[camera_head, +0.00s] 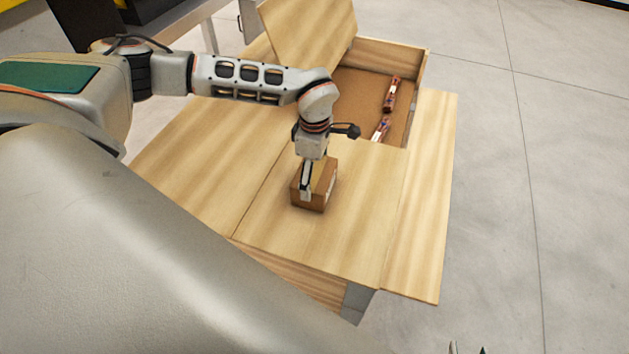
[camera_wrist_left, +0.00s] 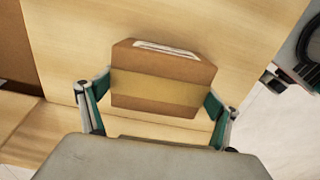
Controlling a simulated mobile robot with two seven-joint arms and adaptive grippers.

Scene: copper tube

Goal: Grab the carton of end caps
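The carton of end caps (camera_head: 325,190) is a small brown box with a tan tape band and a white label. It is on the closed wooden flap of a large crate. My left gripper (camera_head: 313,185) points down over it. In the left wrist view the carton (camera_wrist_left: 160,78) is between the two fingers of my left gripper (camera_wrist_left: 158,100), with a pad against each side. I cannot tell whether the carton is lifted off the flap. Only the tips of my right gripper (camera_head: 467,349) show at the bottom edge, apart, with nothing seen between them.
The wooden crate (camera_head: 425,200) has one flap (camera_head: 310,35) raised at the back. Its open part holds red-brown packages (camera_head: 390,95). Grey floor (camera_head: 560,170) lies clear on the right. A dark piece of furniture stands at the back left.

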